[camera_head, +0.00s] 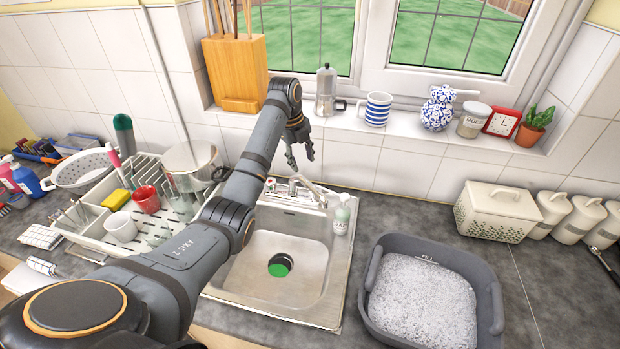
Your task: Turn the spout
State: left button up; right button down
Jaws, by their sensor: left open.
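The chrome spout (309,188) rises from the tap at the back of the steel sink (303,249). It points to the right and slightly toward me, over the sink's back right corner. My left arm reaches in from the left across the sink's left side. My left gripper (302,165) is open and empty, with its fingers pointing down just above and behind the spout. A gap seems to show between the fingertips and the spout, but depth is hard to judge. The arm hides part of the sink's left side. My right gripper is not in view.
A soap bottle (342,214) stands right of the spout. A grey tub of suds (428,292) is at the right. A dish rack (95,224) with cups is at the left. A moka pot (326,90) and striped mug (377,108) stand on the sill.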

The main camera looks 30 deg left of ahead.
aim_at(308, 183)
pick_arm(q)
jog(key=f+p, duration=0.1)
jog(key=f, duration=0.2)
jog(key=w+f+p, duration=0.1)
jog(key=f, duration=0.2)
jog(key=w+f+p, duration=0.1)
jog(key=f, duration=0.2)
jog(key=shift+d+f, duration=0.35)
jog(key=shift+d, duration=0.05)
jog(key=shift+f+p, duration=0.25)
jog(key=shift+p, duration=0.05)
jog(key=shift+f, duration=0.2)
jog(key=c, duration=0.9)
grip_shut()
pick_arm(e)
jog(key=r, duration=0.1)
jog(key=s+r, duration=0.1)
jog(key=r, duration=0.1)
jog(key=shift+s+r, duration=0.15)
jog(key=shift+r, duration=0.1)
